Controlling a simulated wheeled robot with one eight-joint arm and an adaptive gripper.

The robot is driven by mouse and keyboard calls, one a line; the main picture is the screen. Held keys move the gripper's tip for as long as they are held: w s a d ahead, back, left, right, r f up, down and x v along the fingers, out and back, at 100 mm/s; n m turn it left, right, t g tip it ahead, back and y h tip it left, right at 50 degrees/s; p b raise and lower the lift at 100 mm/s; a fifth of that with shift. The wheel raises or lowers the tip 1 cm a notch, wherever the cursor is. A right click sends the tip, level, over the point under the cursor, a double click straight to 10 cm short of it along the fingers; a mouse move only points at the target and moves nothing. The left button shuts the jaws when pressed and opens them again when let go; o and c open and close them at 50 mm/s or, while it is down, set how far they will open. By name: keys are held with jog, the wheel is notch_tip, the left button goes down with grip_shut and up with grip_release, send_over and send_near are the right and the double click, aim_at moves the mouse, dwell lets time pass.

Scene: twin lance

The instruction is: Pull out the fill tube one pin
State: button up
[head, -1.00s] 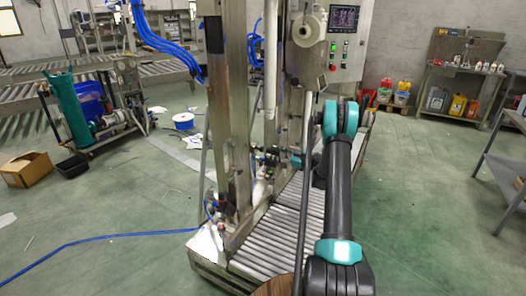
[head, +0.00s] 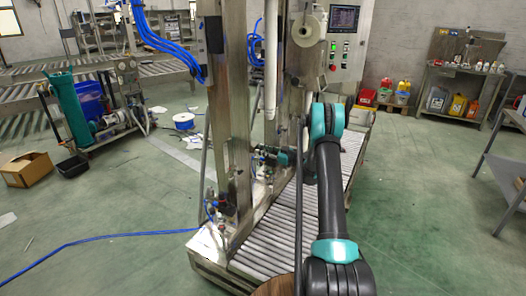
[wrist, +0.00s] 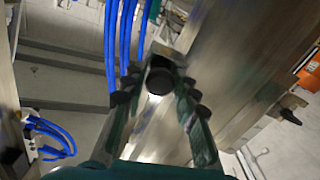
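The white fill tube (head: 271,65) hangs upright beside the steel column in the head view. In the wrist view a dark round knob (wrist: 159,81) sits at a metal bracket (wrist: 165,51); it may be the head of pin one, but no label shows. My gripper (wrist: 160,88) has its two ridged fingertips on either side of this knob, apparently with small gaps. It looks open. How deep the knob sits between the fingers is unclear. In the head view my gripper (head: 262,153) is small and partly hidden at the column.
The steel column (head: 238,110) stands close to my gripper. Blue hoses (wrist: 125,45) run just beyond the fingers in the wrist view. A roller conveyor (head: 290,228) lies below my arm, and a control panel (head: 344,45) stands behind. Green floor is open to the right.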

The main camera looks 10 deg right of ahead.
grip_shut()
jog(key=shift+v, duration=1.2)
jog(key=o, duration=0.6)
grip_release()
jog(key=shift+d, duration=0.1)
jog(key=v, duration=1.2)
